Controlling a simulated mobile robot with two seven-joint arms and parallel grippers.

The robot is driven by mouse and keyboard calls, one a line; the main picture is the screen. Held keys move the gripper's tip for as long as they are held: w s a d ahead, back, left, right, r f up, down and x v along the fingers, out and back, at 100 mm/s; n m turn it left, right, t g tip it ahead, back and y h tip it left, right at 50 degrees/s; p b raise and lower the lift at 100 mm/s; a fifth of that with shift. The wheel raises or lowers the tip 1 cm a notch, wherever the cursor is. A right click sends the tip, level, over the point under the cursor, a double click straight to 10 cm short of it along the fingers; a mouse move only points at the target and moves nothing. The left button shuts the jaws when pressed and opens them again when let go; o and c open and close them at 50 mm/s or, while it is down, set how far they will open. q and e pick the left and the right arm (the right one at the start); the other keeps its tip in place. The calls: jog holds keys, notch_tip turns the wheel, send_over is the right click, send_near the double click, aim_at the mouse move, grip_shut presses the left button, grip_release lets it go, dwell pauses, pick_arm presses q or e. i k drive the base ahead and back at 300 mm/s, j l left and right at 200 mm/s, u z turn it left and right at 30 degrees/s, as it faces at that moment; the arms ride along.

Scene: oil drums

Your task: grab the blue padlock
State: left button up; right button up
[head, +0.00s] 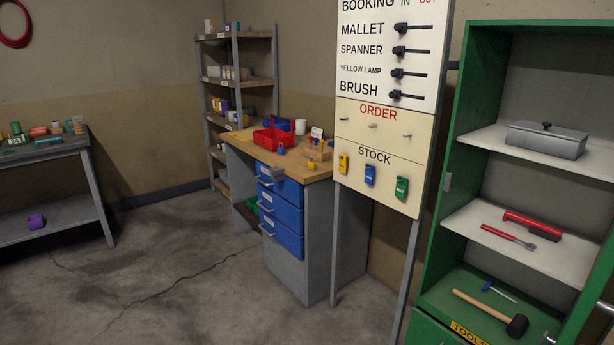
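A small blue item that looks like the blue padlock (281,151) sits on the wooden top of the workbench (300,173), just in front of the red basket (268,140). It is small in the head view, so its shackle is hard to make out. A small yellow item (311,164), perhaps another padlock, lies to its right near the bench's front edge. Neither of my grippers shows in the head view.
Blue drawers (281,209) fill the bench front. A board (379,150) on legs stands right of the bench, beside a green tool cabinet (447,190). A grey table (45,151) stands at left. The cracked concrete floor (150,270) before the bench is clear.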

aim_at(281, 151)
jog(key=i+j+u, duration=0.35)
jog(key=i+u, duration=0.4)
jog(key=i, duration=0.2)
jog(key=i+u, duration=0.2)
jog(key=i, duration=1.15)
jog(key=i+j, duration=0.1)
jog(key=i, duration=0.6)
jog(key=i+z, duration=0.1)
jog(key=i, duration=0.55)
jog(key=i+j+z, duration=0.1)
jog(key=i+z, duration=0.35)
jog(key=i+j+z, duration=0.25)
jog(key=z, duration=0.15)
jog(key=i+j+z, duration=0.7)
jog(key=j+z, duration=0.2)
